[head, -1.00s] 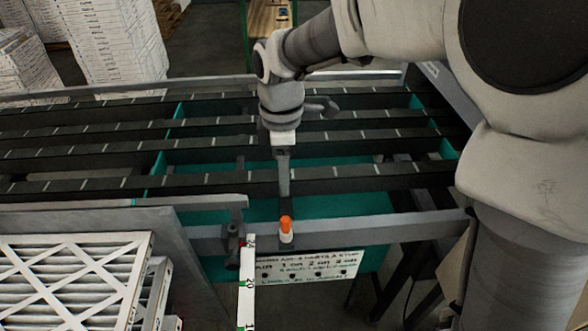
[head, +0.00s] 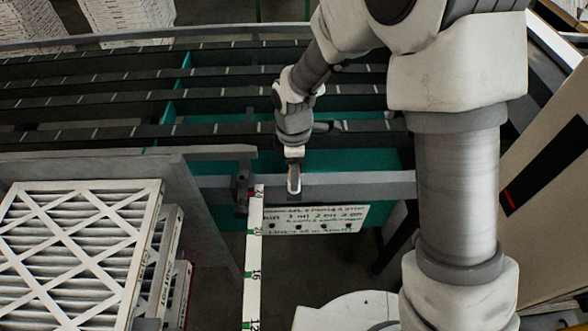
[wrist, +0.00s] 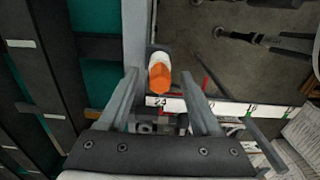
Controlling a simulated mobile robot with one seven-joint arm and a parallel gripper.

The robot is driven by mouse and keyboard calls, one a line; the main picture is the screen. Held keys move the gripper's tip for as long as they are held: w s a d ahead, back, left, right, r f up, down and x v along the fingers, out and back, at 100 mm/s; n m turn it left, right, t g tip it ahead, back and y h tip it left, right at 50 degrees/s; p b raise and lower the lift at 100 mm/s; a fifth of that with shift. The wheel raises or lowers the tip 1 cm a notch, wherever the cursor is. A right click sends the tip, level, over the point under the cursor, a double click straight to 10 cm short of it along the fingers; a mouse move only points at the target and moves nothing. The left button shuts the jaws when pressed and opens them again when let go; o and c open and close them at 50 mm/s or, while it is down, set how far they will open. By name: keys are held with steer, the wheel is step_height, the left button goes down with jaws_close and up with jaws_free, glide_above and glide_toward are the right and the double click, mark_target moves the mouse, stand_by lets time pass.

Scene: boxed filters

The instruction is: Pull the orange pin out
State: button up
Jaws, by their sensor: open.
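The orange pin (wrist: 159,77) has a white collar (wrist: 158,57) and sits on the grey front rail of the conveyor (head: 350,184). In the wrist view it shows between and just ahead of my fingertips, with a gap on each side. My gripper (wrist: 158,73) is open and empty. In the head view my gripper (head: 294,190) is down at the rail and hides most of the pin; only a little orange shows between the fingers.
A white measuring strip (head: 252,260) runs from the rail toward me, left of the gripper. A white lettered sign (head: 318,218) hangs below the rail. Stacked boxed filters (head: 75,255) stand at the front left. Dark slats (head: 90,115) lie behind the rail.

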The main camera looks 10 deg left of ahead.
jaws_close()
stand_by(0.4)
steer(key=shift+r, duration=0.2)
steer(key=shift+r+p, duration=2.2)
steer(key=shift+r, duration=0.8)
step_height(320, 180, up, 9)
steer(key=p, duration=0.4)
steer(key=shift+p, duration=0.4)
